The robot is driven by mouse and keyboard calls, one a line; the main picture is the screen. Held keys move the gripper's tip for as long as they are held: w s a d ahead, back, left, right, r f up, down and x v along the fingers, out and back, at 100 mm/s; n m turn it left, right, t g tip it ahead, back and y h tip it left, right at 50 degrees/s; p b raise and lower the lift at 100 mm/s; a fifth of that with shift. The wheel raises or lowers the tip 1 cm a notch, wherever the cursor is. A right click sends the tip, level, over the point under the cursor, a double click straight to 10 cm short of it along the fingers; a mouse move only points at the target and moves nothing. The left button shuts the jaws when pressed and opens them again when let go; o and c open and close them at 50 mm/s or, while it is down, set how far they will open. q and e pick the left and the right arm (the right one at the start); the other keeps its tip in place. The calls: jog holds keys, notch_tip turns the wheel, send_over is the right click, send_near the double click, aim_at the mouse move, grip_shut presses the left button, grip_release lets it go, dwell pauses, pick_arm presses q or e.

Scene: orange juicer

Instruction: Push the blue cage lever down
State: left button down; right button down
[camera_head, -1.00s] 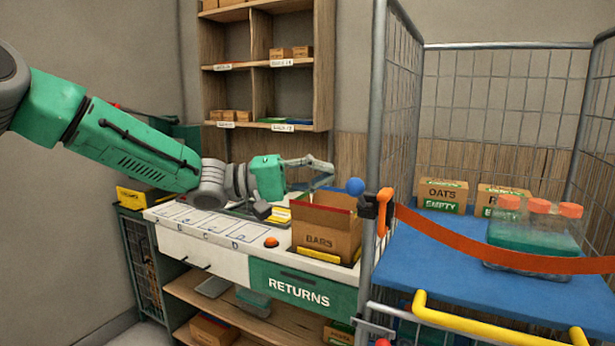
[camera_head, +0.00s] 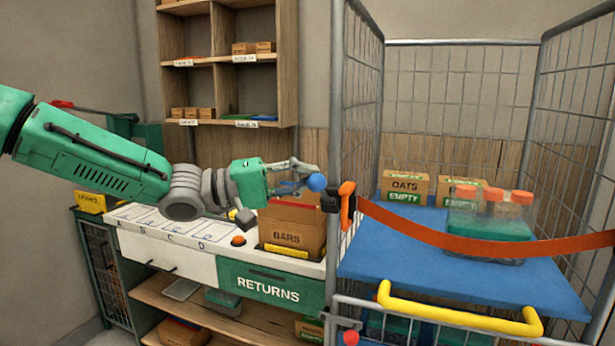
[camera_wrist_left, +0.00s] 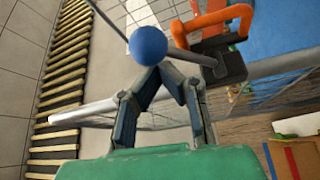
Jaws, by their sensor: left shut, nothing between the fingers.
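The blue ball knob (camera_head: 317,183) of the cage lever stands beside the cage's front left post, left of the black latch block (camera_head: 331,199) with its orange handle (camera_head: 347,202). My left gripper (camera_head: 308,181) is shut and empty, with its fingertips right by the knob. In the left wrist view the blue knob (camera_wrist_left: 148,45) sits just beyond the closed fingertips (camera_wrist_left: 160,68); I cannot tell whether they touch. The lever's thin rod runs from the knob, and the black latch block (camera_wrist_left: 222,62) is to its right. My right gripper is not in view.
A box marked BARS (camera_head: 292,236) stands on the counter just below my left gripper. An orange strap (camera_head: 430,237) crosses the cage front. The cage's mesh side (camera_head: 360,110) rises behind the latch. A yellow handle (camera_head: 455,316) is lower right.

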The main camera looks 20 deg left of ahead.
pick_arm(q)
jog(key=shift+s+d, duration=0.1)
jog(key=shift+s+f+m, duration=0.1)
jog(key=shift+f+m, duration=0.05)
jog(key=shift+m, duration=0.15)
jog(key=shift+s+f+m+h+b, duration=0.15)
jog(key=shift+m+h+b, duration=0.15)
jog(key=shift+b, duration=0.05)
notch_tip(320, 180, down, 8)
jog(key=s+m+g+h+b, duration=0.1)
jog(key=m+g+h+b, duration=0.5)
jog(key=m+b, duration=0.8)
jog(key=m+g, duration=0.3)
jog(key=m, duration=0.2)
jog(key=shift+s+f+m, duration=0.2)
jog(key=shift+s+m, duration=0.1)
jog(key=shift+w+f, duration=0.1)
